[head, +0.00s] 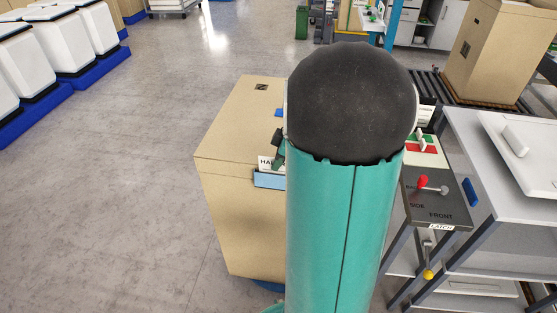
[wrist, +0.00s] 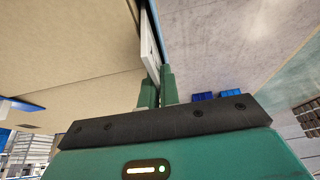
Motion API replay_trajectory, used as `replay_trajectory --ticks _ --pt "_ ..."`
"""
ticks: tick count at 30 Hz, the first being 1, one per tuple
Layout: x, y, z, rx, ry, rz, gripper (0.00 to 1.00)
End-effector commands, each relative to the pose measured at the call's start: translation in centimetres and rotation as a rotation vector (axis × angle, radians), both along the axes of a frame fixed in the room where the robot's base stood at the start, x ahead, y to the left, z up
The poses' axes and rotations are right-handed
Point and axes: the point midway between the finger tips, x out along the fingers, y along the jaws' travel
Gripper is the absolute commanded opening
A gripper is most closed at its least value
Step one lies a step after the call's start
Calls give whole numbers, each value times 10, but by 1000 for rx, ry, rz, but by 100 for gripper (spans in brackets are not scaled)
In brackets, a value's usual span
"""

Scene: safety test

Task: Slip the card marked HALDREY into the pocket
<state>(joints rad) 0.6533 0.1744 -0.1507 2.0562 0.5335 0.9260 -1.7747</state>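A white card (head: 265,163) with the letters "HA" showing is at the side of a tan box, just above a light blue pocket (head: 269,180). The rest of its lettering is hidden behind my arm. In the head view my gripper (head: 279,152) is mostly hidden by my arm. In the wrist view the green fingers of my gripper (wrist: 157,88) are closed on the white card (wrist: 150,45), which stands edge-on beside the box. The card's lower edge looks close to the pocket's top; I cannot tell whether it is inside.
The tan box (head: 236,215) stands behind my arm. To the right are a grey panel (head: 436,205) with a red-knobbed lever and a grey table (head: 510,170). White bins (head: 60,45) on blue bases stand far left. The floor (head: 120,200) at left is clear.

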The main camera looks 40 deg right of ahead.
Motion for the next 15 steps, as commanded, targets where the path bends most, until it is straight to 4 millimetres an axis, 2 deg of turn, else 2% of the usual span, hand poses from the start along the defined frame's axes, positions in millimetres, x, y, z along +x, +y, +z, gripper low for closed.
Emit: replay_trajectory --ticks 1,7,9,11,15 --pt "-4 1 -8 6 16 -1 0" --pt "-4 1 -9 6 17 -1 0" --pt "-4 1 -9 6 17 -1 17" --pt "-4 1 -9 5 18 -2 28" --pt "-5 0 -9 4 17 -3 29"
